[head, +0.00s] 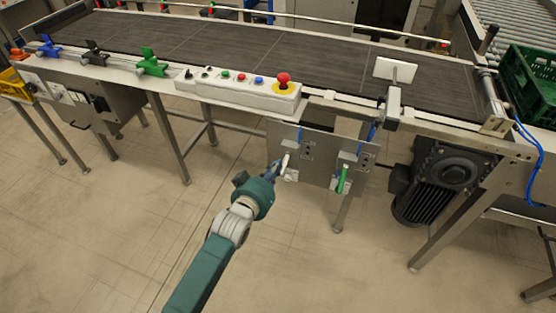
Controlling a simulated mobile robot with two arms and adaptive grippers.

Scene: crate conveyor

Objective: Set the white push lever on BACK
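The white push lever (285,161) sits on the left part of a grey metal panel (318,156) under the conveyor's front edge. It looks close to upright, leaning slightly. My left gripper (277,168) is at the lever, just to its left and partly overlapping it in the head view. Its fingers are small and dark here, so I cannot tell whether they are open, shut or touching the lever. The lever's markings are too small to read. My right gripper is not in view.
A green lever (343,180) is on the same panel, to the right. Above it are a control box with a red emergency button (283,80) and a white plate on a post (395,70). A black motor (437,180) hangs at the right. The floor in front is clear.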

